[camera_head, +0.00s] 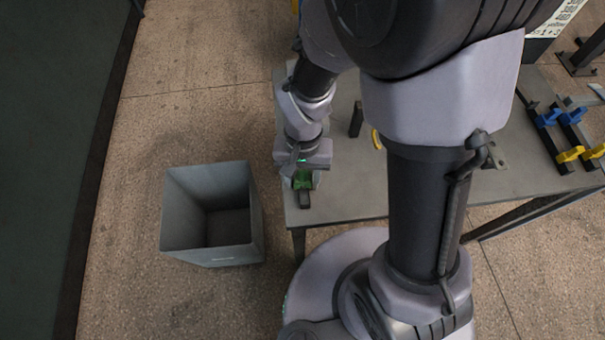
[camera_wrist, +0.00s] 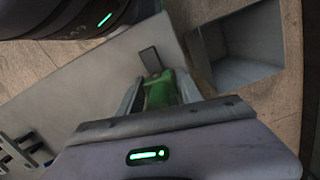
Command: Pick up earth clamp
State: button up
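A green clamp with a dark grey end, which I take to be the earth clamp (camera_head: 304,181), is at the near left corner of the grey table. It also shows in the wrist view (camera_wrist: 160,91), its dark end pointing away from my wrist. My gripper (camera_head: 303,172) is right above it in the head view. In the wrist view the two fingers of my gripper (camera_wrist: 158,84) lie on either side of the green body, very close to it. I cannot tell whether they press on it. Part of the clamp is hidden by my gripper.
An empty grey bin (camera_head: 185,250) stands on the floor left of the table (camera_head: 350,203). A dark upright block (camera_head: 356,119) and a yellow piece (camera_head: 377,139) are further back. Blue and yellow clamps (camera_head: 570,154) sit on a rack at the right. My arm hides the table's middle.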

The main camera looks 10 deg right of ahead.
jog(key=c, duration=0.6)
jog(key=shift+o, duration=0.2)
